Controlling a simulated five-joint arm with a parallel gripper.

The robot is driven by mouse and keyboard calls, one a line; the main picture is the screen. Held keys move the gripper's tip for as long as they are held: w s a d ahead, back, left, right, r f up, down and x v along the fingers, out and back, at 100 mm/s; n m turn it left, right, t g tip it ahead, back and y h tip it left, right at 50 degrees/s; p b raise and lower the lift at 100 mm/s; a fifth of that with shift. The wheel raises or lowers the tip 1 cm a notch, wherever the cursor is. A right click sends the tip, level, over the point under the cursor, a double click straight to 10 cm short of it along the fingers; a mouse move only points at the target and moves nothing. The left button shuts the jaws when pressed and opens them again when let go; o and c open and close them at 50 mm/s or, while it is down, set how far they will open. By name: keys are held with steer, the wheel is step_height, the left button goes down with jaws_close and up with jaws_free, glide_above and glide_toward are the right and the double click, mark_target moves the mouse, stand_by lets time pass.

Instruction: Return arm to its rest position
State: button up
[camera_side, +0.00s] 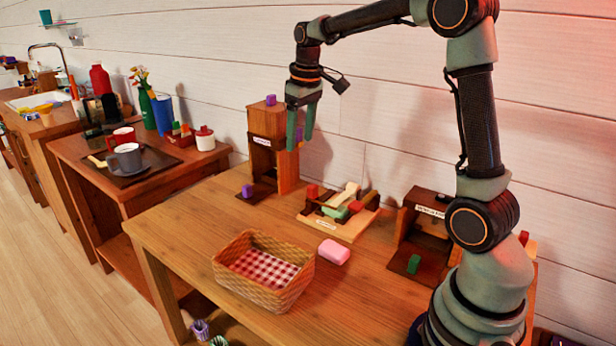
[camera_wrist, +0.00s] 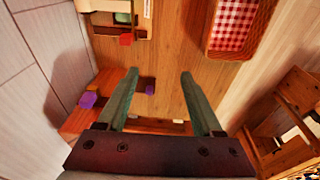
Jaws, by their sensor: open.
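My gripper (camera_side: 301,127) is raised in the air in front of the tall wooden box (camera_side: 286,165) at the back of the table (camera_side: 182,232). Its two green fingers point down. No object is held.
A wicker basket (camera_side: 243,284) with a checked cloth stands at the front. A side table with mugs stands left.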

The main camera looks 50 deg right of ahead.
steer(key=s+a+t, duration=0.3)
steer(key=s+a, duration=1.1)
steer(key=s, duration=0.1)
steer(key=shift+t+y, duration=0.3)
steer(key=shift+t, duration=0.1)
